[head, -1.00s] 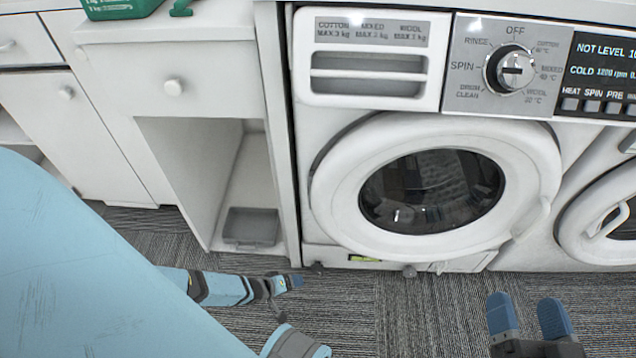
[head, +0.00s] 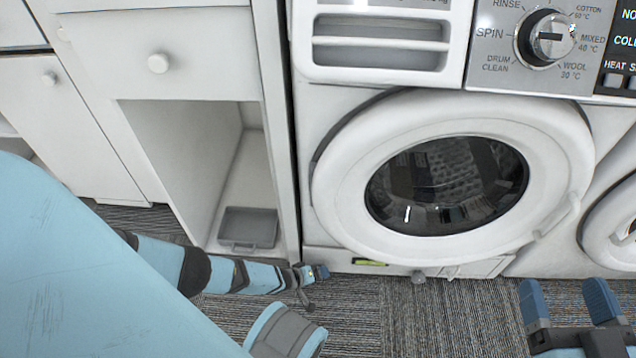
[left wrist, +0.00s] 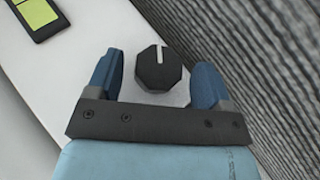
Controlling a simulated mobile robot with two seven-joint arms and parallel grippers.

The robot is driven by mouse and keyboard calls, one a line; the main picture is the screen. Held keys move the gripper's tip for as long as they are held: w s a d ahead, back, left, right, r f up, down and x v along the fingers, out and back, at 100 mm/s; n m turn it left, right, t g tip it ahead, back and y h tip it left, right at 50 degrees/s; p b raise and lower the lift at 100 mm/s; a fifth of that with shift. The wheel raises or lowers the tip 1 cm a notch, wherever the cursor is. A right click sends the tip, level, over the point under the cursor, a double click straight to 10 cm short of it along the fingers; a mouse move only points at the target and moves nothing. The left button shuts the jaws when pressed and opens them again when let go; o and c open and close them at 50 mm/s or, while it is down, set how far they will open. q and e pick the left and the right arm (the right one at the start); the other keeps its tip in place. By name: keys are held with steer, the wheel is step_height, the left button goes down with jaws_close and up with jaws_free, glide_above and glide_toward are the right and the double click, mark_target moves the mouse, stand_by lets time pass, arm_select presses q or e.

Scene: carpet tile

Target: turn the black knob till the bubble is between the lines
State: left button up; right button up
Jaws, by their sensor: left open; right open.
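The black knob (left wrist: 151,75) is octagonal with a white mark on its face, in the left wrist view. My left gripper (left wrist: 158,62) is open, with one blue finger on each side of the knob; gaps show, so it is not clamped. In the head view my left gripper (head: 316,273) is low at the washer's bottom left corner, and I cannot make out the knob there. The level (left wrist: 40,14) has a yellow-green window in a black frame; it also shows in the head view (head: 370,262). My right gripper (head: 564,290) is open and empty.
The washer (head: 300,150) has a round door and a control panel (head: 492,60). An open cabinet with a grey tray (head: 248,228) is to the left. Carpet (head: 440,320) in front is clear.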

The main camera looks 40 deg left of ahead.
arm_select(q)
steer(key=shift+w+d+f, duration=0.2)
steer(key=shift+w+f, duration=0.25)
steer(key=shift+w, duration=0.1)
arm_select(e)
steer(key=shift+w+d+r+n, duration=0.15)
steer(key=shift+w+n, duration=0.05)
steer(key=shift+n, duration=0.2)
arm_select(q)
steer(key=shift+c, duration=0.5)
steer(key=c, duration=0.8)
steer(key=shift+s+y, duration=0.1)
steer(key=shift+y, duration=0.2)
steer(key=shift+r+m+g+y+p, duration=0.15)
steer(key=shift+m+g+y+p, duration=0.2)
steer(key=shift+g+y, duration=0.25)
steer(key=o, duration=0.9)
steer(key=shift+a+f, duration=0.1)
steer(key=shift+f, duration=0.1)
arm_select(e)
steer(key=shift+s+a+m, duration=0.2)
steer(key=shift+m, duration=0.3)
